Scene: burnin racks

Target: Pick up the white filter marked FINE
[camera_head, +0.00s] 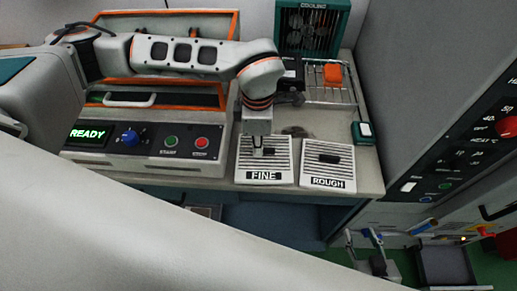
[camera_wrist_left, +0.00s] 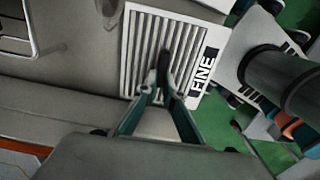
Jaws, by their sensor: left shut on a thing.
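The white slatted filter marked FINE (camera_head: 282,160) lies on the grey counter, left of the similar filter marked ROUGH (camera_head: 342,158). My left gripper (camera_head: 262,152) reaches down onto the FINE filter from above and is shut on its dark handle. The FINE filter (camera_wrist_left: 143,38) also shows in the left wrist view, with its dark handle (camera_wrist_left: 164,62) between the fingertips of my left gripper (camera_wrist_left: 168,88). The filter appears to be at counter level; I cannot tell whether it touches. My right gripper (camera_head: 365,245) is low at the right, fingers apart and empty.
A machine with a READY display (camera_head: 87,134) stands at the left. A wire rack (camera_head: 330,93) with an orange block (camera_head: 333,73) and a cooling fan unit (camera_head: 308,32) are behind. A dark control cabinet (camera_head: 440,90) stands close on the right.

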